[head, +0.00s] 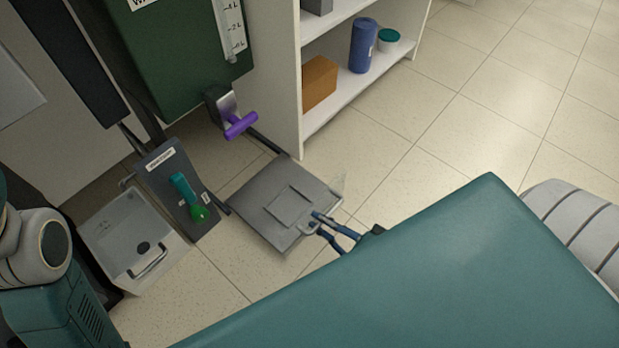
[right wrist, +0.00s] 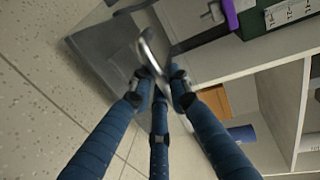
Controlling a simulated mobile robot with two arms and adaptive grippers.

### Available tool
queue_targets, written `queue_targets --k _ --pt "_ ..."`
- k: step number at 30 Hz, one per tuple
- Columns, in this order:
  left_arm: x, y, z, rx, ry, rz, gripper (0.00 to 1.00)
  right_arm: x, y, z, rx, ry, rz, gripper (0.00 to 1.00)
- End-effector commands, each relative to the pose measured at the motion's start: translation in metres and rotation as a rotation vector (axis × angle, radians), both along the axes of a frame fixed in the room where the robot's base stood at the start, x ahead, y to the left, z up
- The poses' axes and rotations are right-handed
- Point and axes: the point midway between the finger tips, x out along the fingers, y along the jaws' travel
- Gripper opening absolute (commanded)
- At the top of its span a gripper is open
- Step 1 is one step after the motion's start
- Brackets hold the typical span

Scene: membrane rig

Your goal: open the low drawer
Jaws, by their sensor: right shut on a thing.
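A flat grey box (head: 255,212) with a raised square on its top sits low by the floor in the head view. It also shows as a dark grey shape in the right wrist view (right wrist: 103,48). A silver loop handle (right wrist: 148,50) is at its near edge. My right gripper (head: 316,222), with blue fingers, is shut on this handle; its fingertips meet around the loop in the right wrist view (right wrist: 162,78). I cannot tell whether the grey box is the drawer or how far out it is. My left gripper is out of view.
A purple T-handle (head: 240,125) is above the box. A white shelf (head: 345,90) holds several items. Tiled floor is clear on the right.

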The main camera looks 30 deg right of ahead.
Motion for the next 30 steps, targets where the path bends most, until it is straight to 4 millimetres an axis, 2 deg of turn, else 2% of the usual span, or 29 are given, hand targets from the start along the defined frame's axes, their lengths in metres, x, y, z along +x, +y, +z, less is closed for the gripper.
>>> queue_targets --k 13,14,15,16,26,30 --pt "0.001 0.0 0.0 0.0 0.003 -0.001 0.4 -0.004 -0.002 0.001 0.002 -0.005 0.0 0.0" --pt "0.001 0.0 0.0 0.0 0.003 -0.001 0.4 -0.004 -0.002 0.002 0.002 -0.005 0.0 0.23" --pt "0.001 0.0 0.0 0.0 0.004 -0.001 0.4 -0.004 -0.002 0.002 0.002 -0.005 -0.001 0.31" --pt "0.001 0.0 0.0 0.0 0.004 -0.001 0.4 -0.004 -0.002 0.001 0.002 -0.005 -0.001 0.34" --pt "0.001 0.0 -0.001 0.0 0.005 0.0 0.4 -0.005 -0.002 0.002 0.0 -0.002 -0.001 0.34" --pt "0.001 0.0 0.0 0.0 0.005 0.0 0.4 -0.005 -0.002 0.017 0.002 -0.003 -0.001 0.34"
